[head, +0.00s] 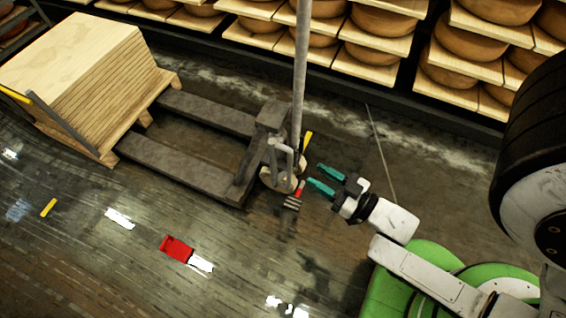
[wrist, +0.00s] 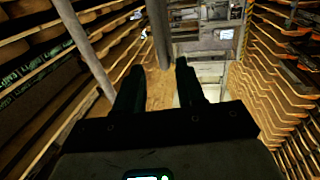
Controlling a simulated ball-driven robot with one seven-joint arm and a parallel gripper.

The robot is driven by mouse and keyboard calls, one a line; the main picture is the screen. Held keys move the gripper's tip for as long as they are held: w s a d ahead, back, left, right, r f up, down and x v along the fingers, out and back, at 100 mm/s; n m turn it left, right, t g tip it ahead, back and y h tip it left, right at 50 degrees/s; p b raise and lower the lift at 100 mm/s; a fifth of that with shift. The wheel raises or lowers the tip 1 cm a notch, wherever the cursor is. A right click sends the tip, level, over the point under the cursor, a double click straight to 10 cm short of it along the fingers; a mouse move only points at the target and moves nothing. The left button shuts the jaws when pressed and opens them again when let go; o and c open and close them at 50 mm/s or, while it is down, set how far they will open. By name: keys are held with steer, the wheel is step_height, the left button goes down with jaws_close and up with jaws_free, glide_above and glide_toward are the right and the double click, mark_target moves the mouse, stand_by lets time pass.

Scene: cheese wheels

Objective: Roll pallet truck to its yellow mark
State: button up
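The grey pallet truck (head: 258,135) stands mid-floor in the head view. Its two forks (head: 180,162) point left, into the base of a pale board stack (head: 80,65). Its tall pole (head: 300,65) rises upright. My gripper (head: 317,175) is just right of the truck's wheel end, with teal fingers apart and nothing visible between them. A small red-tipped part (head: 299,188) is close by the fingertips. The wrist view also shows the fingers (wrist: 160,70) apart, with a grey post beyond them. A short yellow strip (head: 48,208) lies on the floor at left; another yellow piece (head: 308,141) shows beside the truck.
Shelves of cheese wheels (head: 380,22) line the back. A red item (head: 177,249) and white patches (head: 120,218) are on the floor in front. A thin rod (head: 381,152) slants behind my gripper. The wrist view shows shelving on both sides (wrist: 275,70).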

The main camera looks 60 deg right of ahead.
mark_target(290, 160)
steer(key=w, duration=0.3)
steer(key=w+d, duration=0.1)
steer(key=w, duration=0.2)
steer(key=w+b, duration=0.1)
steer(key=w, duration=0.2)
steer(key=shift+w+d, duration=0.3)
steer(key=shift+c, duration=0.3)
jaws_close()
